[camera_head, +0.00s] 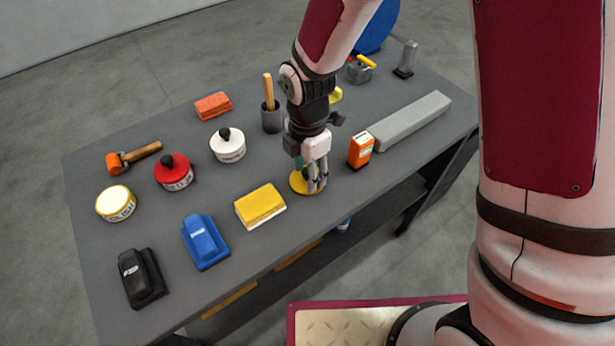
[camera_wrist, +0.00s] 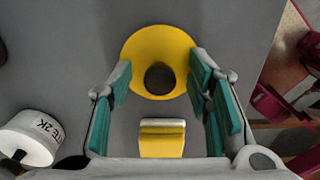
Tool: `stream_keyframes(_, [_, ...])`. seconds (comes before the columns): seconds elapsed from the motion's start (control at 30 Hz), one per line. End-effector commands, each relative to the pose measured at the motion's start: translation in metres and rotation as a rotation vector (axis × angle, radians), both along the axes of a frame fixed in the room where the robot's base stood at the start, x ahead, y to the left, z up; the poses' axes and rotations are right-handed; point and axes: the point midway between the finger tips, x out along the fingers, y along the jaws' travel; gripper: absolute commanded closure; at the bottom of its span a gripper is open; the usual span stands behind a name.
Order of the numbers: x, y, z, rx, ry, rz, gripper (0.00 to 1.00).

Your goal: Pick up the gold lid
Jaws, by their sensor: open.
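The gold lid (camera_wrist: 160,42) is a flat yellow disc with a dark round knob (camera_wrist: 160,78) in its middle. It lies on the grey table, and in the head view the lid (camera_head: 298,182) shows partly behind my fingers. My gripper (camera_head: 314,186) points down over it. In the wrist view my gripper (camera_wrist: 160,76) is open, its teal pads on either side of the knob with gaps between. I cannot tell exactly how far the fingertips are above the lid.
A yellow sponge-like block (camera_head: 261,205) lies left of the lid; an orange box (camera_head: 361,150) stands right. A white tin (camera_head: 228,146), red tin (camera_head: 174,172) and blue block (camera_head: 205,241) are farther left. A long grey bar (camera_head: 411,120) lies at the right.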

Motion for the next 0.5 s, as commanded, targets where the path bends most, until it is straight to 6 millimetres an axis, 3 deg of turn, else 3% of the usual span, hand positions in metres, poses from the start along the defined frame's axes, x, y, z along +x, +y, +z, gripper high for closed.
stream_keyframes(0.2, [0.0, 0.0001, -0.0003, 0.001, -0.001, 0.0, 0.57])
stream_keyframes(0.4, [0.0002, 0.0001, -0.0001, 0.001, -0.001, 0.0, 1.0])
stream_keyframes(0.5, [0.0002, 0.0001, -0.0001, 0.001, -0.001, 0.0, 1.0])
